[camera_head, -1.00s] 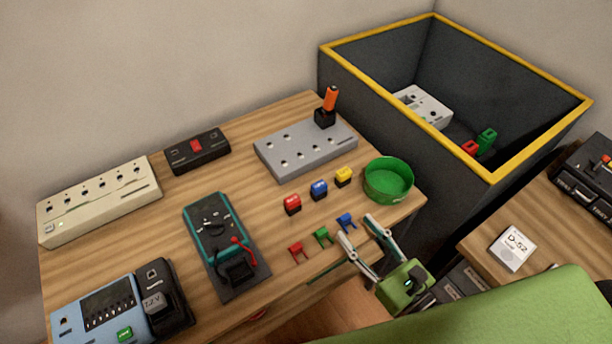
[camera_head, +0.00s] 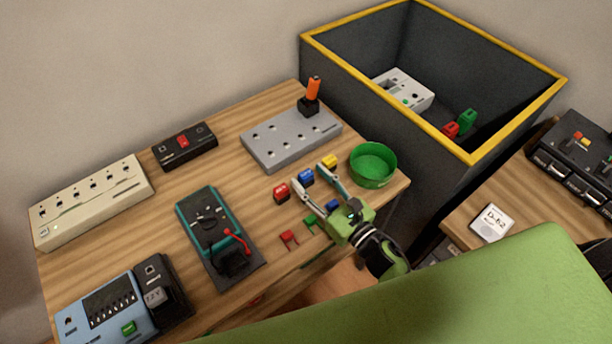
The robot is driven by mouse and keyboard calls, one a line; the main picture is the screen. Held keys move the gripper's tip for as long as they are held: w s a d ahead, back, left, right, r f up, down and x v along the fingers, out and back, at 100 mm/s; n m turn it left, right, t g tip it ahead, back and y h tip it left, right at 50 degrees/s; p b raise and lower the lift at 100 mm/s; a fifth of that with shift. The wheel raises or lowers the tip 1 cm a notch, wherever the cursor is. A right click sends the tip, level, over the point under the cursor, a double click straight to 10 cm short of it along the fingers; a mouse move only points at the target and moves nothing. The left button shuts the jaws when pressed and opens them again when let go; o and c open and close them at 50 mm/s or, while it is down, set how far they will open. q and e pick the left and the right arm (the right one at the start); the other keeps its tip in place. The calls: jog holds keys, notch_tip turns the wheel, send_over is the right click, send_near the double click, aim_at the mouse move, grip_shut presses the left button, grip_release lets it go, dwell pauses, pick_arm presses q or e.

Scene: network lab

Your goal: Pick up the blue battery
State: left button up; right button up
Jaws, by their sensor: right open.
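The blue battery (camera_head: 306,177) is a small blue block on the wooden table. It stands in a row between a red block (camera_head: 281,193) and a yellow block (camera_head: 329,162). My right gripper (camera_head: 309,174) is green with pale fingers. It is open, its fingertips close to the blue battery, one by the red block's side and one by the yellow block's side. I cannot tell whether the fingers touch the battery. My left gripper is not in view.
A green round bowl (camera_head: 372,167) stands right of the blocks. A grey panel (camera_head: 290,140) lies behind them. Small red (camera_head: 289,238) and green (camera_head: 310,222) clips lie in front. A dark yellow-rimmed bin (camera_head: 372,82) stands behind the table's right end.

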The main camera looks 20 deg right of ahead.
jog(key=shift+w+a, duration=0.2)
jog(key=shift+w, duration=0.3)
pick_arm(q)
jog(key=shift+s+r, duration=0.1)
pick_arm(e)
jog(key=c, duration=1.2)
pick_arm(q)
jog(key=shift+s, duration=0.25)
pick_arm(e)
jog(key=shift+c, duration=0.2)
jog(key=shift+r, duration=0.1)
